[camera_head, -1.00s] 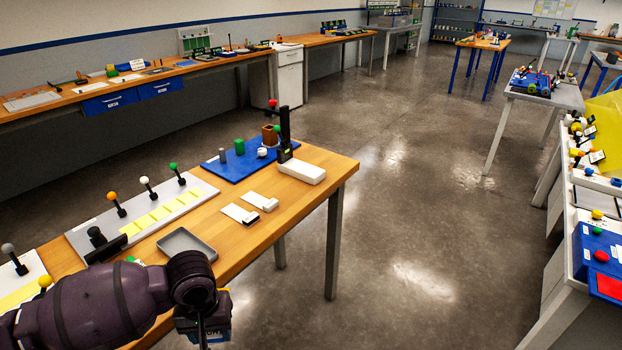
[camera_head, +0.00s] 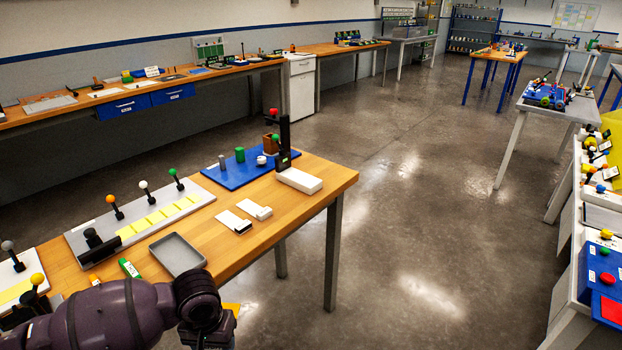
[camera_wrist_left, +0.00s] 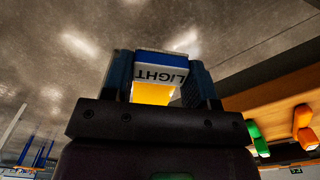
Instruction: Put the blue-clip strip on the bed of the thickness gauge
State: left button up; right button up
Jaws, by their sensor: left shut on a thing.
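My left gripper (camera_wrist_left: 160,88) is shut on the blue-clip strip, a piece with a blue edge (camera_wrist_left: 165,55), a white label reading LIGHT upside down, and a yellow-orange part below. In the head view an orange patch (camera_head: 232,309) shows beside my left wrist; the fingers are hidden there. The held piece is off the near side of the wooden table, over the floor. The thickness gauge (camera_head: 284,147) appears to be the black column with a red knob at the table's far right corner. Its white bed (camera_head: 300,180) looks bare. My right gripper is not in view.
A grey tray (camera_head: 178,254), two white pieces (camera_head: 233,222) (camera_head: 255,209) and a green-labelled piece (camera_head: 130,268) lie on the table. A grey board with knobbed levers (camera_head: 145,190) and a blue mat (camera_head: 222,176) stand behind. Open floor lies right of the table.

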aim_at(302, 178)
jog(key=i+l, duration=1.05)
jog(key=l, duration=0.3)
jog(key=i+l, duration=0.55)
jog(key=i+l+u, duration=0.15)
jog(key=l, duration=0.2)
jog(key=i+l+u, duration=0.15)
jog(key=l, duration=0.25)
jog(key=i, duration=0.1)
